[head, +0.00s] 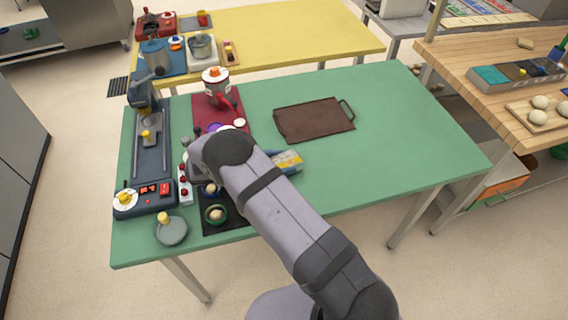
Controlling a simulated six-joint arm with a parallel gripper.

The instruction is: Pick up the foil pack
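A small packet in yellow and grey-blue (289,162), which looks like the foil pack, lies on the green table (390,150) just right of my arm. My arm covers its left part. My arm reaches up from the lower right across the table, and its far end bends down over the dark mat area left of the packet. My gripper's fingers are hidden behind the arm, so I cannot see whether they touch anything.
A brown tray (314,120) lies behind the packet. A white and red pot (217,85) stands on a red mat at the back. A grey machine (149,160) fills the left side, with a grey dish (171,230) near the front. The table's right side is clear.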

